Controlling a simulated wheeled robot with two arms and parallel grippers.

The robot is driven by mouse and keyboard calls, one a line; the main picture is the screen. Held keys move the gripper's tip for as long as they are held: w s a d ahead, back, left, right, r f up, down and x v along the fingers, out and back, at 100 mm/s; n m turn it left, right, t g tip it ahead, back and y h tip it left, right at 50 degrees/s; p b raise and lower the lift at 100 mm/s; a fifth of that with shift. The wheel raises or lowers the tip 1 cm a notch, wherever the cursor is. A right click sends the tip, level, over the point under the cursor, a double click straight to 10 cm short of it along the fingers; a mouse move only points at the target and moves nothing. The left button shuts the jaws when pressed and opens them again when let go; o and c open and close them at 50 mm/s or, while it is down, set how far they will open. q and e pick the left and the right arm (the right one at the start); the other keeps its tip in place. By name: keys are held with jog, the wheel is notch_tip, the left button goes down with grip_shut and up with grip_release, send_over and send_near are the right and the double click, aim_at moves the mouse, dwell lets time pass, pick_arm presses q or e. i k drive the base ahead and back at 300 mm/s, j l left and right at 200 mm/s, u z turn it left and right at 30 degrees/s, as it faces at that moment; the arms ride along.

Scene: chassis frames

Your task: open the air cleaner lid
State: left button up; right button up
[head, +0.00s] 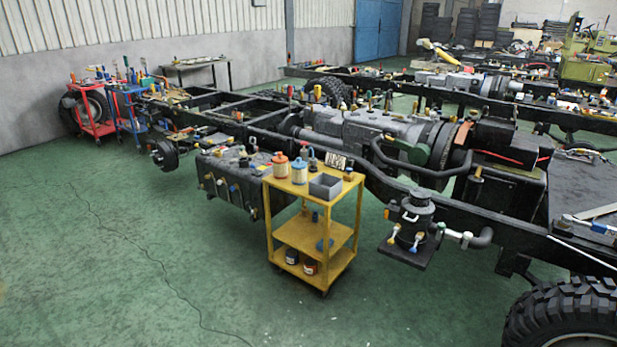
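The air cleaner seems to be the dark upright canister (411,230) on a flat black plate beside the chassis rail, right of centre. Its round lid (418,199) sits on top and looks closed. Small yellow and whitish latch-like parts show on its side; whether they are fastened is too small to tell. A pipe (478,238) runs from its right side. Neither of my grippers is in view.
A yellow cart (312,236) with filters, a grey bin and bottles stands left of the canister. The black chassis rail (505,233) runs behind it. A large tyre (565,315) is at lower right. Green floor (150,250) is clear at front left.

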aim_at(418, 206)
jog(key=i+l, duration=0.25)
jog(key=i+l+u, duration=0.1)
jog(key=i+l, duration=0.2)
jog(key=l, duration=0.15)
jog(key=i+l, duration=0.25)
jog(key=i+l+u, duration=0.15)
jog(key=l, duration=0.3)
jog(key=i+l, duration=0.3)
jog(key=i+l+u, duration=0.1)
jog(key=i+l, duration=0.15)
jog(key=l, duration=0.2)
jog(key=i+l, duration=0.2)
jog(key=l, duration=0.2)
